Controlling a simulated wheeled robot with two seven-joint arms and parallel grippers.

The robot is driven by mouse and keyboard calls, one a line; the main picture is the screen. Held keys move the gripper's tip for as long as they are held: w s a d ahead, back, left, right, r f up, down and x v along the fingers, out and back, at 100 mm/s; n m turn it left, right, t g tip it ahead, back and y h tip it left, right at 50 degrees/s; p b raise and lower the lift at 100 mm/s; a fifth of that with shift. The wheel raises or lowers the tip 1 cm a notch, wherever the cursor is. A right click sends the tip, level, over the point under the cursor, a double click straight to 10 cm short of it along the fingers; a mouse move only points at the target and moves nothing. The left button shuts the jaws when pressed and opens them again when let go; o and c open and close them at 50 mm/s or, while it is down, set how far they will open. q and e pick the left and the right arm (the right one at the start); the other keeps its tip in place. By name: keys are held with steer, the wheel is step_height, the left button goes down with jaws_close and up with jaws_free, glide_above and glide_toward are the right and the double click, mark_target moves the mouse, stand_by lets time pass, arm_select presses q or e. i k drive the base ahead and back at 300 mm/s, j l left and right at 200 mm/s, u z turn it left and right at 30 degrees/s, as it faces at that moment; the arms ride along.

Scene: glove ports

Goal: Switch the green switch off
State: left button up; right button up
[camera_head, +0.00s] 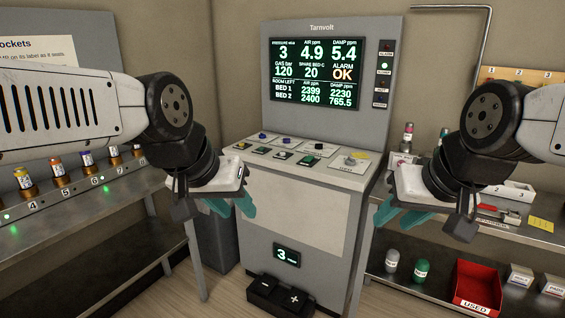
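A small green switch (307,160) sits on a white plate on the sloped top of the grey console (287,215), in the front row. Whether it is set on or off is too small to tell. My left gripper (232,206) has teal fingertips spread apart and empty, in front of the console's left side and below its sloped top. My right gripper (398,216) is also open and empty, to the right of the console. Neither gripper touches the switch, and nothing covers it.
The display (317,73) stands behind. Shelves flank both sides; a red bin (478,288) is at lower right.

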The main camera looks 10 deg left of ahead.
mark_target(308, 158)
steer(key=i+j+u, duration=0.2)
steer(key=i+u, duration=0.65)
